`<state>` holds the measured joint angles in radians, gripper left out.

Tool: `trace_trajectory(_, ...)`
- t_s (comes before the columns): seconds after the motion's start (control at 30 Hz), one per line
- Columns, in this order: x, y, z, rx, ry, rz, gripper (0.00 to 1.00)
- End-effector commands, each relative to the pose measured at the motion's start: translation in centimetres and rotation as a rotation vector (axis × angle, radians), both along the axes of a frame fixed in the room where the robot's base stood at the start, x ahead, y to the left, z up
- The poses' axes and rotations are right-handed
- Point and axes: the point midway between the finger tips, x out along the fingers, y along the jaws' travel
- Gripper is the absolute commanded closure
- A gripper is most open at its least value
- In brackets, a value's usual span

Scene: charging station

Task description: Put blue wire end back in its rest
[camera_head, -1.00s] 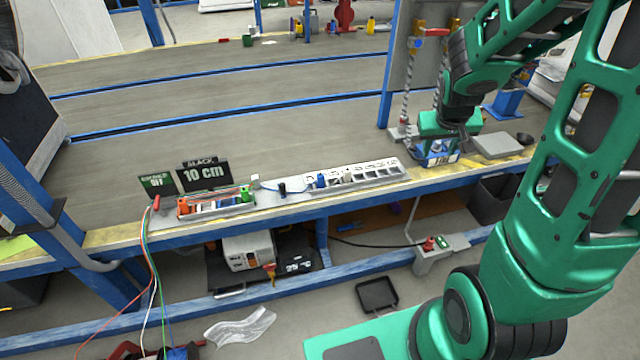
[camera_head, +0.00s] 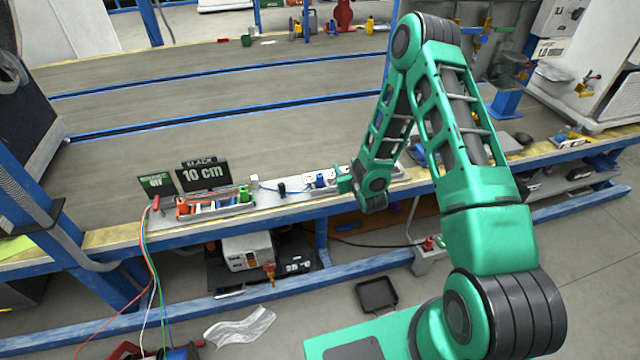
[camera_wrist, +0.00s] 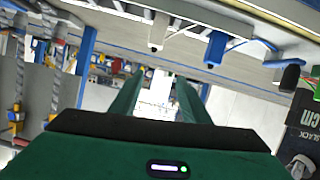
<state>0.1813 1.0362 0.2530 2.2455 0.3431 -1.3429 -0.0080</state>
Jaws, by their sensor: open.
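A blue wire end (camera_head: 320,180) stands in the white socket strip (camera_head: 308,183) on the bench, left of my gripper (camera_head: 347,178). In the wrist view the blue wire end (camera_wrist: 215,48) shows upper right of my open, empty fingers (camera_wrist: 158,88), apart from them, with a thin wire running from it. A white plug (camera_wrist: 158,30) is left of it and a black plug (camera_wrist: 290,75) right of it. In the head view the black plug (camera_head: 282,189) stands left of the strip. My arm hides part of the strip. I cannot tell which spot is the blue end's rest.
A tray (camera_head: 225,211) with orange, blue and green pieces lies left of the strip, before a black "10 cm" sign (camera_head: 203,176). Coloured wires (camera_head: 150,260) hang over the bench's front edge at left. The bench surface behind is largely clear.

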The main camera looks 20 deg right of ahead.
Motion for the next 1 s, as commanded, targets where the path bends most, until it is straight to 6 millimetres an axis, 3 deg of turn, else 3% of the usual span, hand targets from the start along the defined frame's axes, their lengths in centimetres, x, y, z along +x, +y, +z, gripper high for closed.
trace_trajectory(0.03,-0.4,0.9,-1.5,0.018,-0.028,0.006,0.58)
trace_trajectory(0.1,-0.9,2.3,-2.7,0.037,-0.085,0.016,0.58)
trace_trajectory(0.3,-3.4,5.9,-5.5,0.089,-0.233,0.032,0.58)
trace_trajectory(0.6,-6.1,8.1,-6.7,0.127,-0.356,0.029,0.58)
trace_trajectory(0.73,-5.2,8.2,-6.7,0.129,-0.368,0.028,0.58)
trace_trajectory(1.0,-1.5,8.2,-6.6,0.128,-0.367,0.029,0.58)
